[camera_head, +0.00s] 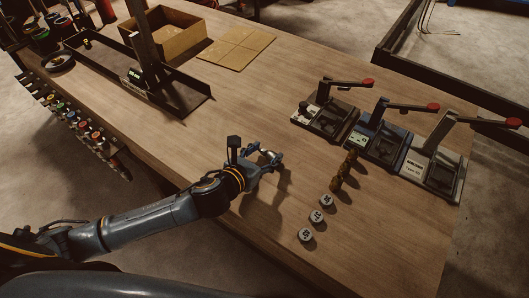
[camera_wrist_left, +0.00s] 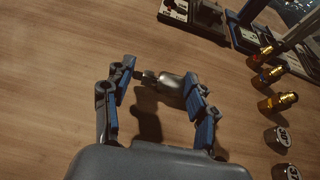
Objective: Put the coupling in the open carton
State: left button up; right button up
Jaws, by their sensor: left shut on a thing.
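My left gripper (camera_head: 268,160) is over the middle of the table in the head view. In the left wrist view, its blue-padded fingers (camera_wrist_left: 158,98) are closed around a small silver-grey coupling (camera_wrist_left: 172,85) with a narrower, darker end towards the left finger. The coupling seems held above the table, with a shadow below it. In the head view it is too small to make out clearly. The open carton (camera_head: 183,44), a brown box with no lid on it, stands at the far left of the table. My right gripper is not in view.
A flat cardboard sheet (camera_head: 237,47) lies beside the carton. A dark tray with a post (camera_head: 180,98) stands nearer. Three lever presses (camera_head: 376,137) stand at right, with brass fittings (camera_head: 345,168) and round grey pieces (camera_head: 317,215) before them. The table between gripper and cardboard is clear.

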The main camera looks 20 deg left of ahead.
pick_arm(q)
jog(key=shift+f, duration=0.1)
jog(key=shift+f, duration=0.1)
jog(key=o, duration=1.3)
